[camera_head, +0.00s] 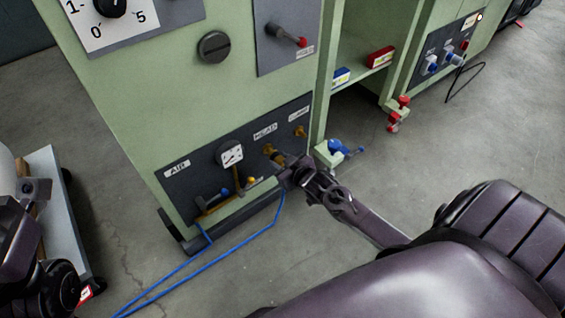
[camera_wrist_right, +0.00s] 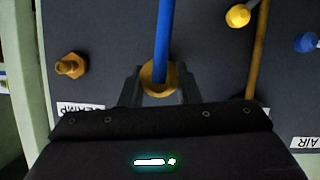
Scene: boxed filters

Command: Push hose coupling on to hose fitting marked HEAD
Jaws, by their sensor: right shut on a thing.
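My right gripper (camera_head: 286,164) is at the dark lower panel, in front of the label HEAD (camera_head: 265,131). It is shut on the brass hose coupling (camera_wrist_right: 147,83), whose ring shows between the fingers in the right wrist view. The blue hose (camera_wrist_right: 166,35) runs from the coupling and hangs to the floor in the head view (camera_head: 240,245). Brass shows at the HEAD fitting (camera_head: 268,149), right by the fingertips. The gripper hides the joint, so I cannot tell whether coupling and fitting are seated. My left gripper (camera_head: 35,188) is at the left edge, its jaws unclear.
The brass CLAMP fitting (camera_head: 300,131) is bare beside HEAD. A gauge (camera_head: 230,153), a yellow-knobbed valve (camera_head: 250,180) and a blue-knobbed valve (camera_head: 223,193) are to the left. A grey trolley (camera_head: 50,170) stands at left. The floor in front is clear apart from hose.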

